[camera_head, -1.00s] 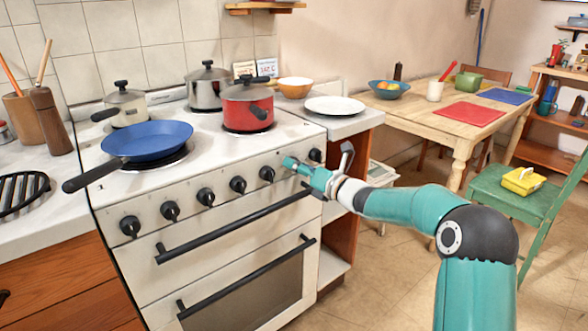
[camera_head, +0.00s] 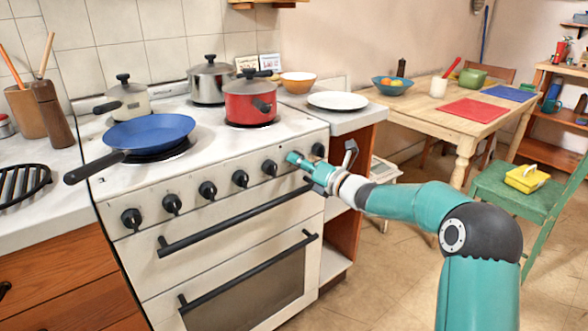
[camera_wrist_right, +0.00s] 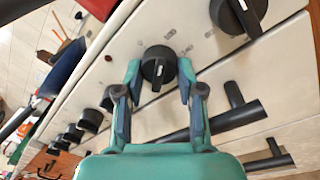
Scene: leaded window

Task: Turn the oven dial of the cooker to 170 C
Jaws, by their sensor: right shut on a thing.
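The white cooker (camera_head: 215,250) has a row of black dials along its front panel. My right gripper (camera_head: 296,158) is at the panel, on the dial second from the right, which it hides in the head view. In the right wrist view, that dial (camera_wrist_right: 157,62) sits between the two fingertips (camera_wrist_right: 160,70), which are shut on it from both sides. Its raised bar points down in that picture. The rightmost dial (camera_head: 318,149) is free just beside the gripper. My left gripper is not in view.
A dark oven handle (camera_head: 235,218) runs just below the dials. On the hob stand a blue pan (camera_head: 150,131), a red pot (camera_head: 249,101) and other pots. Two small cards (camera_head: 258,64) stand behind the red pot. A table (camera_head: 425,110) and green chair (camera_head: 510,195) are at right.

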